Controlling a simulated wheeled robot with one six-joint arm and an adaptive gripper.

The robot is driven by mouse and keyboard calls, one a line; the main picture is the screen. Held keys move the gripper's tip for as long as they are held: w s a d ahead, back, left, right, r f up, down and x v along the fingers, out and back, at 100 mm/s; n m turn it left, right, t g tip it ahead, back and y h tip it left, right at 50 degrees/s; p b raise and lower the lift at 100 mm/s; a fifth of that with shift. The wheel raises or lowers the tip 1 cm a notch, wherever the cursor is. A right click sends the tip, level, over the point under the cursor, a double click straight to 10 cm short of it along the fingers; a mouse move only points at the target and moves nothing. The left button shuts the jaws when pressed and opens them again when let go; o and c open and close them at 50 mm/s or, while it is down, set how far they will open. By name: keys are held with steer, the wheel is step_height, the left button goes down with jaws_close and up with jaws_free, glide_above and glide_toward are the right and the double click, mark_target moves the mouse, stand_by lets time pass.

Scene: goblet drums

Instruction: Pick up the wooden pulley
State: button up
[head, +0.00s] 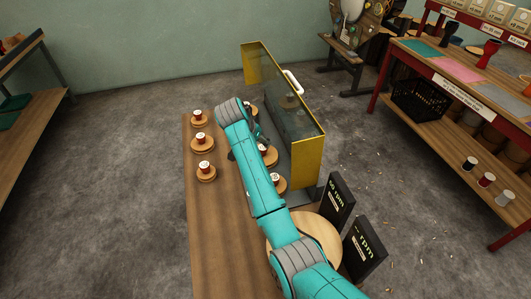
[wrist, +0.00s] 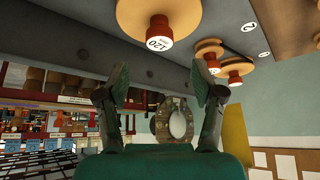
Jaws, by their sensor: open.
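Several wooden pulleys, round discs with a red and white hub, sit on the wooden bench (head: 215,240). In the head view, three stand in a left row: far pulley (head: 199,122), middle pulley (head: 201,146), near pulley (head: 206,174). Others, partly hidden by my arm, stand to the right, including one pulley (head: 271,158) and a nearer pulley (head: 278,188). The frames do not show which is meant. In the wrist view, which looks upside down, a large pulley (wrist: 140,20) is closest. My gripper (wrist: 161,85) is open and empty, apart from the pulleys.
A yellow-framed clear guard (head: 309,165) stands along the bench's right side, close to my arm. Black rpm signs (head: 337,200) and a large wooden disc (head: 318,230) are at the near right. A red shelf table (head: 445,80) stands at right. Grey floor (head: 125,140) left of the bench is clear.

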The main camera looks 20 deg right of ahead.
mark_target(270, 156)
steer(key=x, duration=0.2)
steer(key=shift+w+d+f, duration=0.1)
steer(key=shift+d+f, duration=0.05)
steer(key=shift+f, duration=0.1)
steer(key=shift+a+x, duration=0.2)
steer(key=shift+x, duration=2.4)
steer(key=shift+f, duration=0.15)
steer(key=shift+c, duration=0.2)
jaws_close()
